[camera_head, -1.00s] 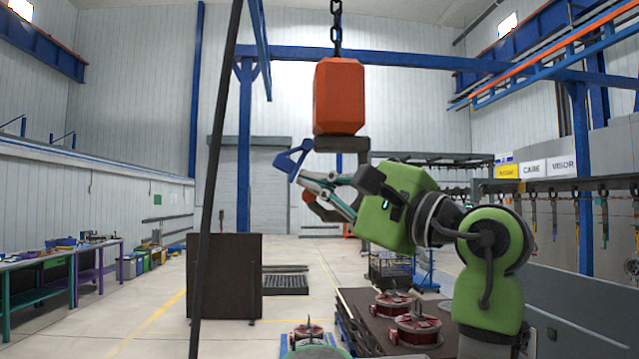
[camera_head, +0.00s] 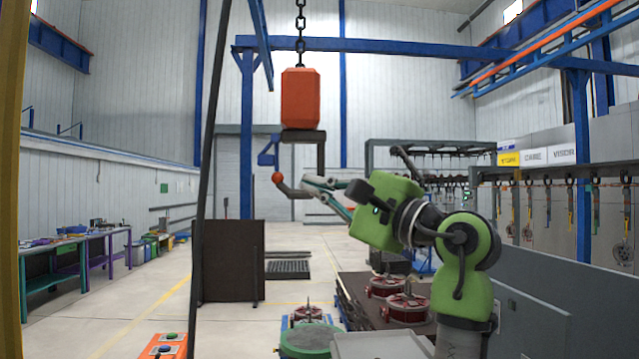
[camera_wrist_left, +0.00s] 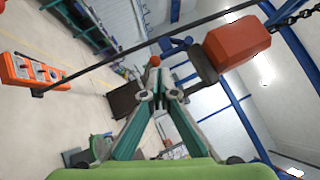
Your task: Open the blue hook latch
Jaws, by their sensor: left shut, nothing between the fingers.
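The blue hook latch (camera_head: 268,152) is at the upper left of the dark hook (camera_head: 318,160) under the hanging orange block (camera_head: 300,98). It juts out left of the hook, above the hook's red ball tip (camera_head: 278,177). In the left wrist view the latch (camera_wrist_left: 172,47) shows beyond the fingers, near the ball (camera_wrist_left: 154,60). My left gripper (camera_head: 308,182) is shut and empty. Its fingertips are in front of the hook's opening, right of the ball, and look apart from the latch. They meet in the left wrist view (camera_wrist_left: 160,97). My right gripper is not in view.
A chain (camera_head: 300,30) holds the block. A thin dark pole (camera_head: 208,170) stands left of the hook. A brown cabinet (camera_head: 232,262) and red reels (camera_head: 404,304) are lower down. An orange button box (camera_head: 163,346) is at the bottom left. Open floor lies behind.

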